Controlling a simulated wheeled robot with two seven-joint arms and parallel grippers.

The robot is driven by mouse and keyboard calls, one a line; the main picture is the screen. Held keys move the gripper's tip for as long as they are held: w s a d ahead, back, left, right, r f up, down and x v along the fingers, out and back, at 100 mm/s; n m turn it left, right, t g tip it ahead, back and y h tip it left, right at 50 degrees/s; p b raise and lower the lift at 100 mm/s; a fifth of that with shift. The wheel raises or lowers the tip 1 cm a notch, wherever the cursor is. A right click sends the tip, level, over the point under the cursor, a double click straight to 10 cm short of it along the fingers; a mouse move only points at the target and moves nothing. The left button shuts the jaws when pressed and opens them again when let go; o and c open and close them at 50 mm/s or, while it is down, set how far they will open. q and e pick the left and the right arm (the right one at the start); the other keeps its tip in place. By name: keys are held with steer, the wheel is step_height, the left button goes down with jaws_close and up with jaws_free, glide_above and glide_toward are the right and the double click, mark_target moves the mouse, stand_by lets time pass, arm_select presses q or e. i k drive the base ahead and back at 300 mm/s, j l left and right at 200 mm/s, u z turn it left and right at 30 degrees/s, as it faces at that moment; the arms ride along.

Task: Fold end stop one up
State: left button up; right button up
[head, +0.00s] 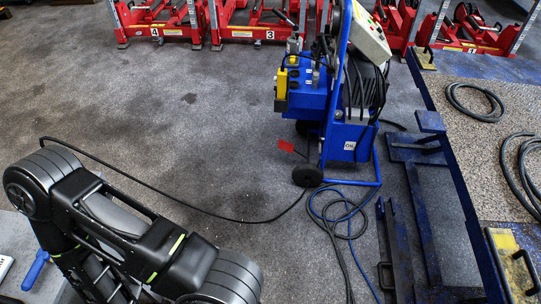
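No label marks an end stop, so I cannot tell which part is end stop one. On the right, a blue lifting platform (440,85) has a yellow plate with a black handle (425,60) at its far corner. A second yellow plate with a black handle (515,265) is at its near right end. A long blue bar (398,250) with a small black handle lies low beside the platform. My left arm's black links fill the lower left; its gripper is out of view. My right arm and gripper are not in view.
A blue wheeled power unit (335,95) with a cable reel stands at the centre. A black cable (165,193) and blue hoses (335,215) lie on the floor. Red numbered jacks (255,25) line the back. Coiled black cable (475,103) rests on the platform. Grey floor at centre left is mostly clear.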

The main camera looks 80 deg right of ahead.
mark_target(519, 289)
steer(key=i, duration=0.5)
steer(key=z, duration=5.25)
